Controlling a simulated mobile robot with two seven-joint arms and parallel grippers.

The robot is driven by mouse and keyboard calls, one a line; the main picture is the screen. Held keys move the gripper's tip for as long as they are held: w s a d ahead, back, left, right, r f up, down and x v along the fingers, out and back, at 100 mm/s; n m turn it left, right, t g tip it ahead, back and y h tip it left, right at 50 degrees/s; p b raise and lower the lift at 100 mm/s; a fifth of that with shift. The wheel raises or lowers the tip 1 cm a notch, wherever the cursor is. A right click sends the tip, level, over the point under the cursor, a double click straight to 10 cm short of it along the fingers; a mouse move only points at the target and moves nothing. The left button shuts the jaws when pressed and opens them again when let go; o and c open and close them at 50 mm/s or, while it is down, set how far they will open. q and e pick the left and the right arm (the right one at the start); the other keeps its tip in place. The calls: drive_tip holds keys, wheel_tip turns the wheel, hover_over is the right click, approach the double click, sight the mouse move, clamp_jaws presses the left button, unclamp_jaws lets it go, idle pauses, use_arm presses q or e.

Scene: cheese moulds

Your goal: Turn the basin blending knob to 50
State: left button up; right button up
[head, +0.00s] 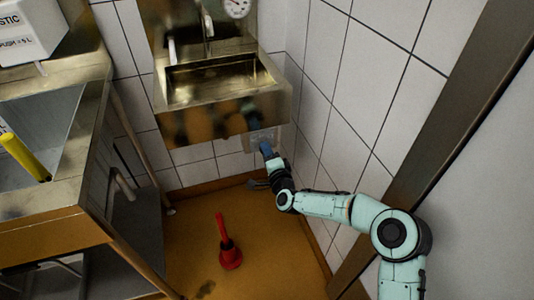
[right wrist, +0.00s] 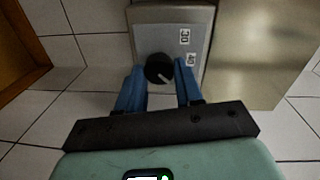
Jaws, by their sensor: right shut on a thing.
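The blending knob (right wrist: 158,68) is a round black dial on a grey panel (right wrist: 165,22) in the right wrist view. A light pointer mark on it points to the lower right. The labels 30 and 40 show on the panel to its right; 50 cannot be made out. My right gripper (right wrist: 159,88) has its blue fingers on either side of the knob and is shut on it. In the head view my right gripper (head: 266,148) reaches the pale panel (head: 262,136) low on the wall, under the basin (head: 215,85). The knob is hidden there. My left gripper is not in view.
A metal sink (head: 40,130) with a yellow-handled thing (head: 22,155) is at the left. A gauge (head: 236,6) is above the basin.

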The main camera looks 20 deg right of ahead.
idle(0.4)
drive_tip(key=o, duration=1)
drive_tip(key=shift+o, duration=0.2)
